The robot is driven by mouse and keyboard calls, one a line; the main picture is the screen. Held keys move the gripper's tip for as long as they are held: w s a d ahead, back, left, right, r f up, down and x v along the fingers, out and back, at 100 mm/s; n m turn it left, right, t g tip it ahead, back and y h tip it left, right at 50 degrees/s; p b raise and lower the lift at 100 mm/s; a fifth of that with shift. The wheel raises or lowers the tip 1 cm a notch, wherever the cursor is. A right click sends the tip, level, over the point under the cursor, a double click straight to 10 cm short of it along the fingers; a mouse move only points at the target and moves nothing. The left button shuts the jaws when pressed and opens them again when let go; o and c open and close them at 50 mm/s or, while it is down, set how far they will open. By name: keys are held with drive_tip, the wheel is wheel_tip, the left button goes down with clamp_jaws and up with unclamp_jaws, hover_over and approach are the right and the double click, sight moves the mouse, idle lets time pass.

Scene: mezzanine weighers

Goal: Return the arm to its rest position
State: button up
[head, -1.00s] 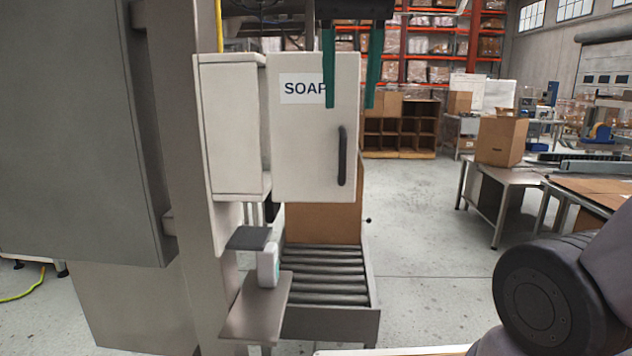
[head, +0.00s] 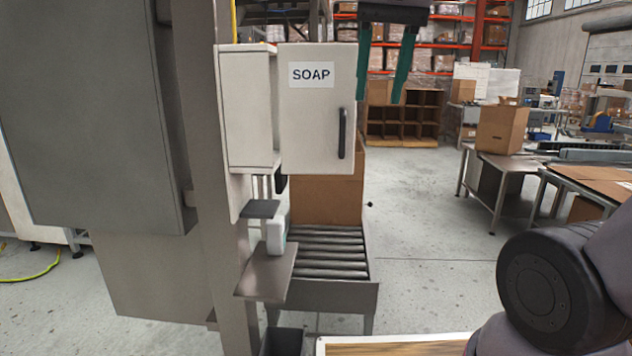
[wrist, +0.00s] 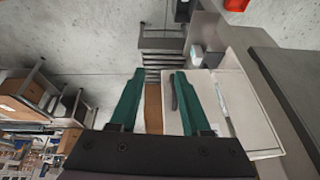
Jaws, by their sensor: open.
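My gripper (head: 384,70) hangs at the top of the head view, its two green fingers pointing down and spread apart with nothing between them. In the wrist view my gripper (wrist: 160,100) is also open and empty. The white cabinet with the SOAP label (head: 325,150) stands left of the fingers in the head view, with its door open. In the wrist view the cabinet door (wrist: 178,122) lies beyond the fingers, and I cannot tell how far. My arm's dark joint is at the lower right of the head view.
A white soap item (head: 276,236) stands on a small metal shelf (head: 266,275) below the cabinet. Behind it is a roller conveyor (head: 328,240) with a cardboard box (head: 327,200). A large grey cabinet (head: 90,110) fills the left. Tables (head: 500,162) stand right; floor between is clear.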

drive_tip(key=w+d+f+m+t+y, duration=0.1)
drive_tip(key=w+d+f, duration=0.1)
drive_tip(key=d, duration=0.6)
drive_tip(key=w+d+f+m+t, duration=0.1)
drive_tip(key=w+d+f, duration=0.2)
drive_tip(key=d, duration=0.5)
drive_tip(key=shift+w+f+m+t+y, duration=0.3)
drive_tip(key=shift+w+m+y, duration=0.1)
drive_tip(key=shift+w, duration=0.4)
